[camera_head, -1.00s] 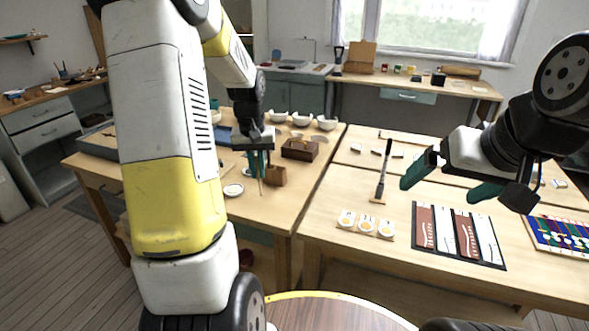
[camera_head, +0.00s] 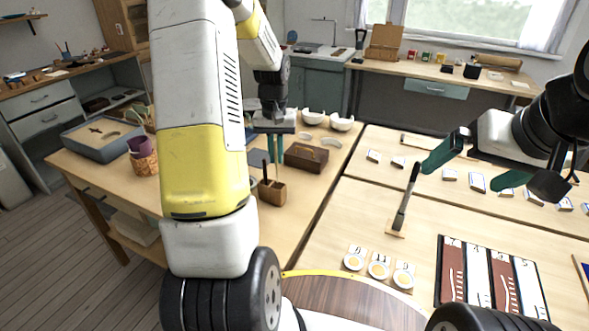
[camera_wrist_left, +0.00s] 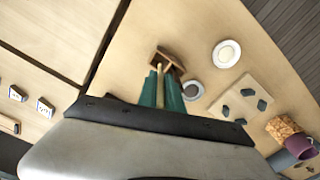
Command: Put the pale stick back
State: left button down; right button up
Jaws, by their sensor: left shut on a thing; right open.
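My left gripper (camera_head: 275,160) is shut on the pale stick, with its teal fingers pointing down. The pale stick (camera_wrist_left: 160,82) shows between the fingers in the left wrist view, its end near a small wooden holder (camera_wrist_left: 172,57). In the head view the holder (camera_head: 272,193) stands on the table just below the fingers, with a dark thin stick (camera_head: 265,169) rising at it. I cannot tell whether the pale stick's tip is inside the holder. My right gripper (camera_head: 467,178) is open and empty above the right table.
A brown wooden box (camera_head: 305,157) stands close right of the left gripper, with white bowls (camera_head: 341,123) behind. A purple cup (camera_head: 141,147) and a grey tray (camera_head: 95,137) are at left. A dark upright tool (camera_head: 405,200) stands near the right gripper.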

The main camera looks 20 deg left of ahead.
aim_at(275, 140)
pick_arm(q)
notch_tip(275, 140, down, 7)
jog(key=shift+f, duration=0.2)
jog(key=shift+f, duration=0.15)
jog(key=c, duration=1.8)
grip_release()
notch_tip(275, 140, up, 12)
jog(key=shift+r, duration=0.1)
jog(key=s+d+r+m+t, duration=0.1)
jog(key=s+d+r+t, duration=0.1)
jog(key=s+d+r, duration=0.2)
jog(key=s+d+r+m+t+h, duration=0.1)
jog(key=s+d+r, duration=0.3)
jog(key=s, duration=0.6)
jog(key=s+d+r+m+t+h, duration=0.1)
jog(key=s+d+r+t, duration=0.2)
jog(key=s+r, duration=0.3)
jog(key=shift+s+d, duration=0.35)
jog(key=shift+s, duration=0.2)
jog(key=shift+s+d, duration=0.3)
jog(key=shift+s, duration=0.2)
